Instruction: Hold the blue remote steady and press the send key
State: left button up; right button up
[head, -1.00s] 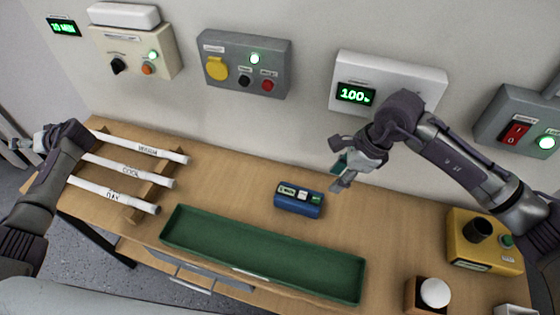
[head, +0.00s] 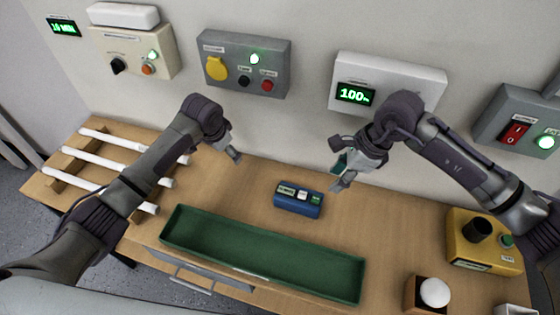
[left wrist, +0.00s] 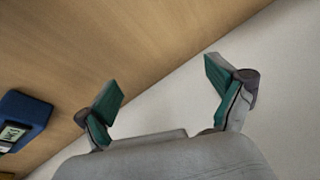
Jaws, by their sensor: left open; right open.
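The blue remote (head: 297,205) lies on the wooden table behind the green tray, its keys facing up. It has a small display, a white key and a green key on top; the lettering is too small to read surely. It also shows at the left edge of the left wrist view (left wrist: 24,112). My left gripper (head: 237,158) is open and empty, above the table to the left of the remote and apart from it. Its two green-padded fingers are spread in the left wrist view (left wrist: 165,95). My right gripper (head: 340,180) is open, to the right of the remote, not touching it.
The long green tray (head: 262,282) lies in front of the remote. White rods rest on a wooden rack (head: 60,184) at left. A yellow box (head: 484,240) and a white ball on a wooden block (head: 426,305) stand at right. Control boxes hang on the wall behind.

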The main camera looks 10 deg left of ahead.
aim_at(297, 195)
pick_arm(q)
jog(key=s+d+m, duration=0.1)
jog(key=d+m, duration=0.1)
jog(key=s+d+m+h, duration=0.1)
jog(key=d+m, duration=0.1)
jog(key=d, duration=0.1)
jog(key=s+d+m+g, duration=0.1)
jog(key=d+m, duration=0.1)
jog(key=shift+s+d+r+m+h, duration=0.1)
jog(key=shift+d+r+m+h, duration=0.05)
jog(key=shift+r+m+h, duration=0.2)
jog(key=d+m, duration=0.1)
jog(key=s+d+r+m, duration=0.1)
jog(key=s+d+r+m+g+h, duration=0.1)
jog(key=shift+d, duration=0.4)
jog(key=s+d+r+m+g+h, duration=0.1)
jog(key=s+d+r+m+g, duration=0.1)
jog(key=s+d+r+m, duration=0.35)
jog(key=shift+n, duration=0.4)
jog(key=x, duration=0.6)
jog(key=d+x, duration=0.1)
jog(key=x, duration=0.6)
jog(key=shift+d+r, duration=0.2)
jog(key=shift+r, duration=0.1)
